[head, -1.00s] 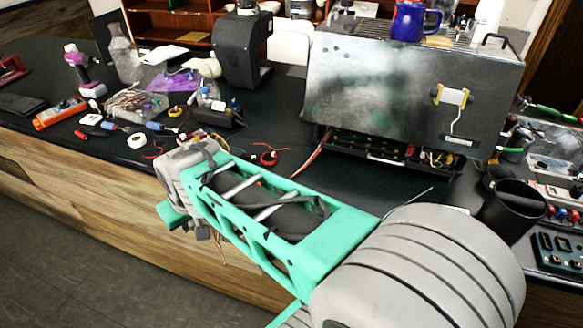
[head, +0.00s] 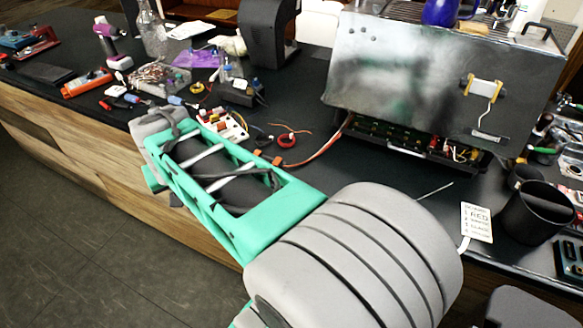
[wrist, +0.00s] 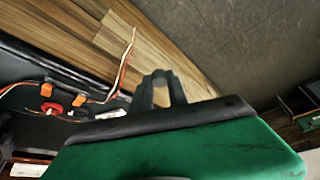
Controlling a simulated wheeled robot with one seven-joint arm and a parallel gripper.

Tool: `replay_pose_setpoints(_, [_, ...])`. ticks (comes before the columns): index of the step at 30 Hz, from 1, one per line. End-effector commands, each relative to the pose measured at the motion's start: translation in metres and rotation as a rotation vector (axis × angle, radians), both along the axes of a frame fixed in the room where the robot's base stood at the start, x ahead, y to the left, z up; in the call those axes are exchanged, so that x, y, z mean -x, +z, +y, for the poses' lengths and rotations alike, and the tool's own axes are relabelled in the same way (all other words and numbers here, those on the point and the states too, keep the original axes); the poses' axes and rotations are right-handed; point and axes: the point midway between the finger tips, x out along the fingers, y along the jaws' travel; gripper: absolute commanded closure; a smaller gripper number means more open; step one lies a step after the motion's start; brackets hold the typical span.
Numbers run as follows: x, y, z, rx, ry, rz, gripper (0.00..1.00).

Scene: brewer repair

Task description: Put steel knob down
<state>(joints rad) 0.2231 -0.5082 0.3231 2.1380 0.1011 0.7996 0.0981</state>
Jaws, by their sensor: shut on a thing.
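My gripper (wrist: 160,76) shows in the wrist view as two dark fingers that come together at their tips, shut on the steel knob. The knob is small and mostly hidden by the fingertips, so its shape is unclear. The fingers appear in front of the wooden counter front, near the counter's edge. In the head view my green and grey arm reaches left along the front edge, and its end hides the fingers and the knob.
The dark counter (head: 330,180) holds the brewer (head: 410,85) with its lower tray of wiring open. A red tape ring (head: 287,140), loose wires and a white circuit board (head: 228,127) lie near my arm. A black cup (head: 537,210) and a printed card (head: 477,222) are at right.

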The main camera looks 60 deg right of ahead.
Motion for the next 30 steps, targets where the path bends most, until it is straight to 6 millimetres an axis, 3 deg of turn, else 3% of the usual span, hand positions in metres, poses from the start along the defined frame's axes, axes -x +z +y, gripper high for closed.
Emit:
replay_pose_setpoints(1, [0.008, 0.003, -0.025, 0.001, -0.100, -0.004, 1.00])
replay_pose_setpoints(6, [0.056, 0.021, -0.107, 0.001, -0.504, -0.003, 1.00])
replay_pose_setpoints(12, [0.140, 0.044, -0.173, -0.002, -1.028, -0.003, 1.00])
replay_pose_setpoints(18, [0.222, 0.061, -0.197, -0.004, -1.513, -0.001, 1.00])
replay_pose_setpoints(21, [0.247, 0.067, -0.198, -0.002, -1.672, -0.001, 1.00])
replay_pose_setpoints(25, [0.263, 0.070, -0.198, -0.001, -1.782, -0.001, 1.00])
replay_pose_setpoints(30, [0.252, 0.054, -0.225, 0.000, -1.801, 0.005, 1.00])
